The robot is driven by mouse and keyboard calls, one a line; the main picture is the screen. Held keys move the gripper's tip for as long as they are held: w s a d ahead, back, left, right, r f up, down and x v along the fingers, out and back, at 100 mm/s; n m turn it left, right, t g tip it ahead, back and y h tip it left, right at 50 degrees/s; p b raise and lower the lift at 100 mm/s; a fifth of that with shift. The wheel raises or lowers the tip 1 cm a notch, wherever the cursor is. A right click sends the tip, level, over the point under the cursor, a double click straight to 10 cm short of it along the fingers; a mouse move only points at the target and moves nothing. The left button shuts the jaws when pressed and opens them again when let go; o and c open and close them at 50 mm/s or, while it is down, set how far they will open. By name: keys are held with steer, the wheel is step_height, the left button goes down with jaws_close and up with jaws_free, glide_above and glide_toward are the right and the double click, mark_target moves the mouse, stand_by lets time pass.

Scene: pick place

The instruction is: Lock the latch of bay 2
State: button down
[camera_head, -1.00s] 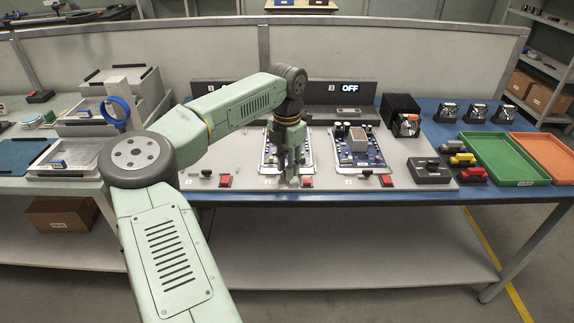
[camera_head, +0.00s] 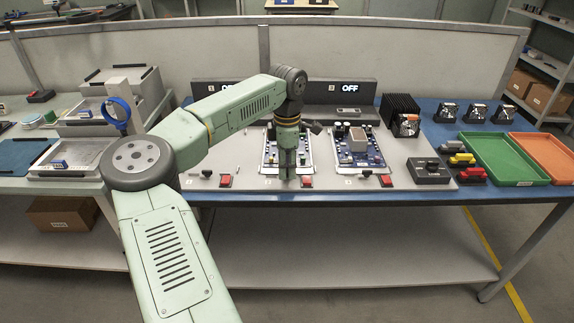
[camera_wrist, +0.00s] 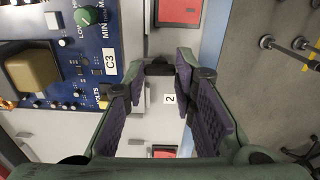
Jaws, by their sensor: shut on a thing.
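My gripper (camera_head: 287,177) points straight down at the front of the middle bay, just left of that bay's red button (camera_head: 306,182). In the wrist view my gripper (camera_wrist: 156,80) has its purple-padded fingers around the dark latch handle (camera_wrist: 158,68) and is shut on it. The label "2" (camera_wrist: 169,98) lies beside the handle. The fingers hide part of the latch, so its exact angle is hard to tell. The circuit board of bay 2 (camera_head: 268,153) lies flat behind the gripper; it also shows at the left of the wrist view (camera_wrist: 45,45).
Bay 3's board (camera_head: 375,158) and latch (camera_head: 367,173) are to the right, bay 1's latch (camera_head: 206,173) to the left. A display (camera_head: 349,88) reads OFF. A dark control box (camera_head: 428,171), green tray (camera_head: 505,160) and orange tray (camera_head: 545,147) stand further right.

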mark_target(287, 170)
steer(key=shift+m, duration=0.3)
steer(key=c, duration=1.3)
jaws_free()
step_height(287, 170, up, 12)
steer(key=shift+r, duration=0.1)
steer(key=shift+d, duration=0.1)
